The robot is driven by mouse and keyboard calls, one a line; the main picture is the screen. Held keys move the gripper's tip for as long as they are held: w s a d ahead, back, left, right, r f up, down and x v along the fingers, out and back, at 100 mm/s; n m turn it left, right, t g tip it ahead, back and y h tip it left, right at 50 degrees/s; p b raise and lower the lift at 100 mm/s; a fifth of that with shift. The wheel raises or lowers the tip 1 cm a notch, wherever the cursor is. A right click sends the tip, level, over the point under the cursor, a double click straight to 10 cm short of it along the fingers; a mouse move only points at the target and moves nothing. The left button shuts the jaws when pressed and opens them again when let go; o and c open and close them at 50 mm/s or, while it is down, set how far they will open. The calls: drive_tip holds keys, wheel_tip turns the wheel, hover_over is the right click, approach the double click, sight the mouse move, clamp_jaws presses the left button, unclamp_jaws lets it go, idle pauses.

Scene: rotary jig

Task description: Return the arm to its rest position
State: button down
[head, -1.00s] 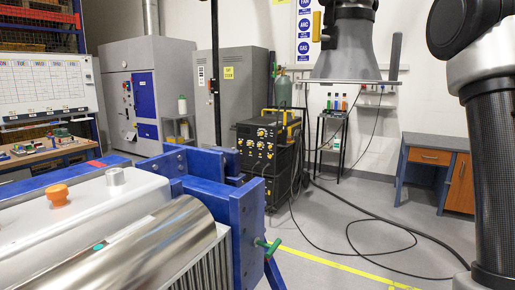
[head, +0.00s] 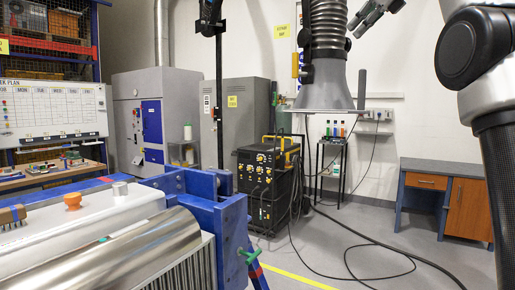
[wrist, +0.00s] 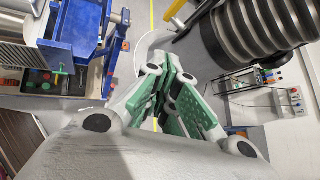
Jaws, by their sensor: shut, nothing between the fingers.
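My gripper (wrist: 172,105) shows in the wrist view with its green-padded fingers drawn together and nothing held between them. In the head view my gripper (head: 368,18) is high at the top edge, just right of the ribbed extraction hose (head: 328,28), and is partly cut off by the frame. My dark arm link (head: 480,50) stands at the right edge of the head view. In the wrist view the ribbed hose (wrist: 262,32) is close on the right of the fingers, and I cannot tell the exact gap.
The blue jig frame (head: 230,215) with a shiny metal cylinder (head: 130,255) fills the lower left. A black welding unit (head: 265,180) stands behind it. A desk (head: 425,182) is at the right. Cables lie on the floor, which is otherwise open in the middle.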

drive_tip(key=s+d+f+n+g+h, duration=0.1)
drive_tip(key=s+f+n, duration=0.7)
drive_tip(key=f, duration=0.8)
drive_tip(key=s+d+f+n+g+h, duration=0.2)
drive_tip(key=s+f+n, duration=0.6)
drive_tip(key=s+f, duration=0.7)
drive_tip(key=s+d+f+n+g+h, duration=0.2)
drive_tip(key=s+f+n, duration=0.7)
drive_tip(key=f, duration=0.8)
drive_tip(key=s+d+h, duration=0.1)
drive_tip(key=s+d, duration=0.1)
drive_tip(key=shift+s+d+f, duration=0.25)
drive_tip(key=shift+d, duration=0.05)
